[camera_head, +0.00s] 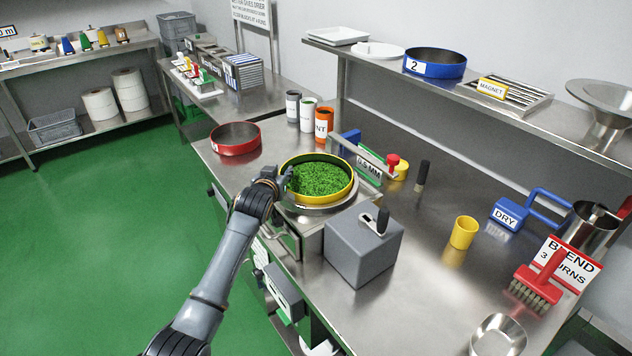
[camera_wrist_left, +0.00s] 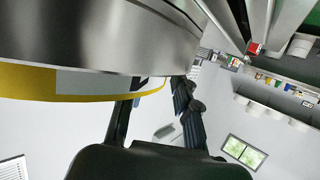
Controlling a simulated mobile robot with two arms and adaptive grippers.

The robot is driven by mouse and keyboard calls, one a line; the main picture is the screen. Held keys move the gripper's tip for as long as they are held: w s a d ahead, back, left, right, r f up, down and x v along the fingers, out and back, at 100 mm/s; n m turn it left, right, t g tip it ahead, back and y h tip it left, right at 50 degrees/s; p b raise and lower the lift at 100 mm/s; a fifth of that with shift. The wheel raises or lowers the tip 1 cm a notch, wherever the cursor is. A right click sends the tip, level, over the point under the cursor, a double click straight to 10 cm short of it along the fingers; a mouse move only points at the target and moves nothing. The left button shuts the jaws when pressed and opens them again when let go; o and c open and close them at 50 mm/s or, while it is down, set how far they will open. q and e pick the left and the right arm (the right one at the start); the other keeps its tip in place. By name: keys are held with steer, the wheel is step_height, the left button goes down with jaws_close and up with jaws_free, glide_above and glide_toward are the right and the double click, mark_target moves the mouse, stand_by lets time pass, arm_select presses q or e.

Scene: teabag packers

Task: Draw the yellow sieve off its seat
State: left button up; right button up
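The yellow sieve (camera_head: 345,189) sits on a round steel seat (camera_head: 318,208) on the bench machine, with green leaf (camera_head: 321,178) spread inside it. My left gripper (camera_head: 284,179) is at the sieve's left rim. In the left wrist view, the sieve's yellow band (camera_wrist_left: 30,84) and white label run across the upper left, below the steel seat (camera_wrist_left: 90,35). There, the left gripper's two fingers (camera_wrist_left: 157,100) stand apart beside the band's end. I see no clear grip on the rim, and the exact contact is hidden. My right gripper is out of view.
A red sieve (camera_head: 236,140) stands behind and left of the yellow one. A grey box (camera_head: 362,248) with a black-handled lever is close in front. The green floor at left is clear.

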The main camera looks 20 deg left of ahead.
arm_select(q)
jaws_close()
steer(key=shift+r, duration=0.1)
steer(key=shift+w+r, duration=0.1)
steer(key=shift+r, duration=0.1)
step_height(320, 180, up, 2)
steer(key=shift+r+b, duration=0.1)
steer(key=shift+b, duration=0.5)
steer(key=s+r+b, duration=0.1)
steer(key=s+r, duration=0.9)
steer(key=s, duration=0.4)
steer(key=shift+a+r, duration=0.15)
steer(key=shift+a, duration=0.1)
